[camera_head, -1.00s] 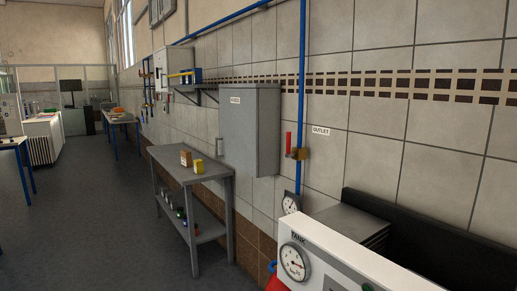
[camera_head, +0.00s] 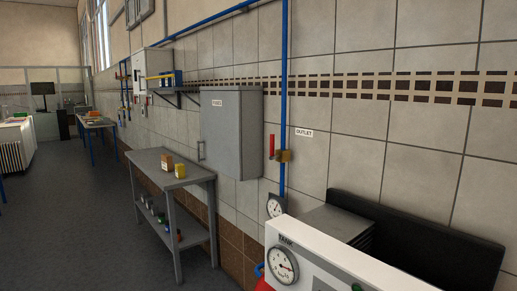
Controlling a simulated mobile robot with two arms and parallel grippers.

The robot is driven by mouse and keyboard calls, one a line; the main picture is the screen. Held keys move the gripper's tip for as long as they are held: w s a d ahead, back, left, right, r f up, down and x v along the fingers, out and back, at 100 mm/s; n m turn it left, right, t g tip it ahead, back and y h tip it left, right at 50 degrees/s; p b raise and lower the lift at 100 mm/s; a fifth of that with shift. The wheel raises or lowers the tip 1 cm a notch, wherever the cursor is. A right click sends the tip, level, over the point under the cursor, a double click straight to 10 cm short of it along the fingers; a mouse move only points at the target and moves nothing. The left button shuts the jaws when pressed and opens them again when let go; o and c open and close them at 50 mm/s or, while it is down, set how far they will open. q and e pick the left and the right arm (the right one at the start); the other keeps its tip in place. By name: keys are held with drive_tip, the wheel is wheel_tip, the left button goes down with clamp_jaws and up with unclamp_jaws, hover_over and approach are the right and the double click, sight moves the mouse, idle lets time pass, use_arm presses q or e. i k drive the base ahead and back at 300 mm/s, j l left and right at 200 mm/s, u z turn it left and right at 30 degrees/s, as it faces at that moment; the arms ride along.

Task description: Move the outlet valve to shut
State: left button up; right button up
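The outlet valve (camera_head: 283,156) is a brass body on a vertical blue pipe against the tiled wall, right of centre. Its red handle (camera_head: 271,146) points up, roughly parallel to the pipe. A white label (camera_head: 304,133) reading OUTLET is on the wall just right of it. Neither of my grippers shows in the head view.
A grey cabinet (camera_head: 231,134) hangs left of the valve. A grey steel table (camera_head: 150,158) with small boxes stands below it. A gauge (camera_head: 275,206) is low on the pipe. A white TANK panel (camera_head: 330,262) with a gauge fills the lower right. Floor is open at left.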

sight(273, 137)
drive_tip(key=i+j, duration=0.7)
